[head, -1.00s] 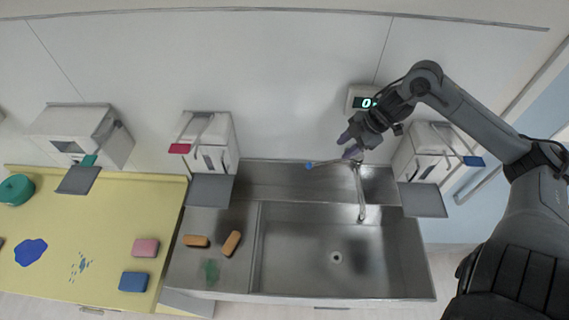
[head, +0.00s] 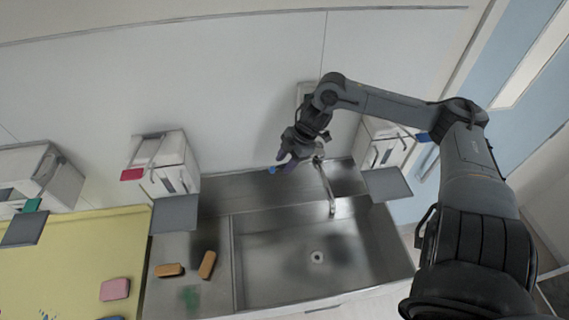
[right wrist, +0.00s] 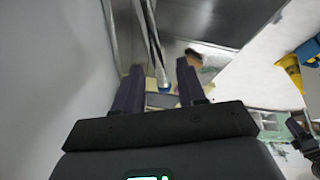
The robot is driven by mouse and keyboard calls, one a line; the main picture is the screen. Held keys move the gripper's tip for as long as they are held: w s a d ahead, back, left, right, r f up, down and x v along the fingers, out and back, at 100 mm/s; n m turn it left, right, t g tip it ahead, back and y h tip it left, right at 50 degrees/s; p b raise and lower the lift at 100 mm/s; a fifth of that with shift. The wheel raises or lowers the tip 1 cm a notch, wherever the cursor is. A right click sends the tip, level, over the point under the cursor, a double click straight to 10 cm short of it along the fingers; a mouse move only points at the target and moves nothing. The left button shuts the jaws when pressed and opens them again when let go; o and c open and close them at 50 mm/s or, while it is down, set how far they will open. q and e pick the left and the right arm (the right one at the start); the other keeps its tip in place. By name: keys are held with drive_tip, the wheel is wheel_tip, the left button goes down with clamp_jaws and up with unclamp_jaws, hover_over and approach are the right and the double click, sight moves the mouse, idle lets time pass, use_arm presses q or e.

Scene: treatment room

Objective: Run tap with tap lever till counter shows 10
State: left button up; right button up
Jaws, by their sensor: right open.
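The tap (head: 326,190) stands at the back of the steel sink, with its spout over the basin. Its lever ends in a blue tip (head: 272,169) left of the tap. My right gripper (head: 283,158) is open, close to the blue tip; part of the lever is hidden behind it. In the right wrist view the blue tip (right wrist: 162,82) shows between the two spread fingers (right wrist: 160,70); I cannot tell whether they touch it. The counter (head: 301,90) on the wall is almost wholly hidden by my right arm, and its number cannot be read.
Two wall dispensers flank the sink: one with a red lever (head: 132,174), one with a blue lever (head: 424,137). Two orange-brown blocks (head: 207,265) lie on the drainboard. A yellow worktop (head: 75,250) stands at left. The sink basin (head: 280,275) is empty.

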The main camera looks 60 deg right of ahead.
drive_tip(key=shift+w+a+f, duration=0.1)
drive_tip(key=shift+w+f, duration=0.1)
drive_tip(key=shift+f, duration=0.4)
clamp_jaws()
